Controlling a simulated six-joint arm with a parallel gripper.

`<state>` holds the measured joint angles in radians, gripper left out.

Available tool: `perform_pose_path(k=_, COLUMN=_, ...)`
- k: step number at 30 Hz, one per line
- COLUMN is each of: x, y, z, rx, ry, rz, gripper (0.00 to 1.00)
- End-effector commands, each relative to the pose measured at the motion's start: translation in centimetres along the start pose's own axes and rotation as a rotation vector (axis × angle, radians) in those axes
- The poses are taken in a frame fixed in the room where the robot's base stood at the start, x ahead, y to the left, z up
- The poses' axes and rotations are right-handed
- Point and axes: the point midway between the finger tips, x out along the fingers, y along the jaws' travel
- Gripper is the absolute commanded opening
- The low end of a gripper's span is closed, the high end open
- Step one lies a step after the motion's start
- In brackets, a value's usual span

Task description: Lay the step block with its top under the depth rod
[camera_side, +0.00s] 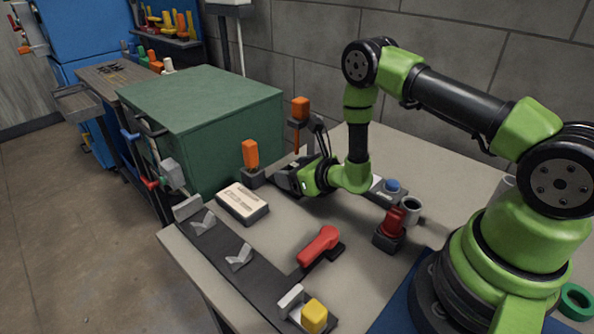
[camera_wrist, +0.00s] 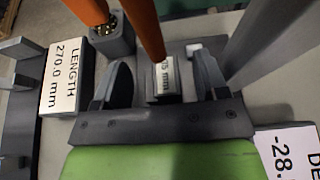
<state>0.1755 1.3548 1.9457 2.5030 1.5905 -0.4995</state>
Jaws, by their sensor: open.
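In the wrist view, a small grey block with a pale label ending in "5 mm" (camera_wrist: 165,74), which looks like the step block, sits between the two fingers of my gripper (camera_wrist: 163,84). Gaps show on both sides of it. An orange rod (camera_wrist: 147,28), seemingly the depth rod, slopes down to the block's far edge; I cannot tell if they touch. In the side view my gripper (camera_side: 288,180) is low at the table, below the orange-topped upright (camera_side: 300,108). There the block is hidden by the gripper.
A box labelled LENGTH 270.0 mm (camera_wrist: 68,78) lies left; a DEPTH readout (camera_wrist: 288,152) lies right. An orange handle (camera_side: 250,154) stands in a socket beside the gripper. A green cabinet (camera_side: 205,115) rises behind. A red lever (camera_side: 318,246) and dark rail (camera_side: 238,262) are nearer.

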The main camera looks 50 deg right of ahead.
Motion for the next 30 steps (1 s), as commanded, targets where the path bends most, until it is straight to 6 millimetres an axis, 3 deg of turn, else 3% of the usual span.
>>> perform_pose_path(k=5, x=-1.1, y=0.0, z=0.0, rx=0.000, ry=0.002, rz=0.001, gripper=0.67)
perform_pose_path(k=18, x=-8.3, y=0.0, z=0.0, rx=0.002, ry=0.002, rz=-0.001, gripper=0.67)
perform_pose_path(k=24, x=-9.7, y=0.0, z=0.0, rx=0.000, ry=-0.001, rz=-0.001, gripper=0.67)
perform_pose_path(k=30, x=-9.9, y=0.0, z=0.0, rx=0.000, ry=-0.002, rz=0.000, gripper=0.67)
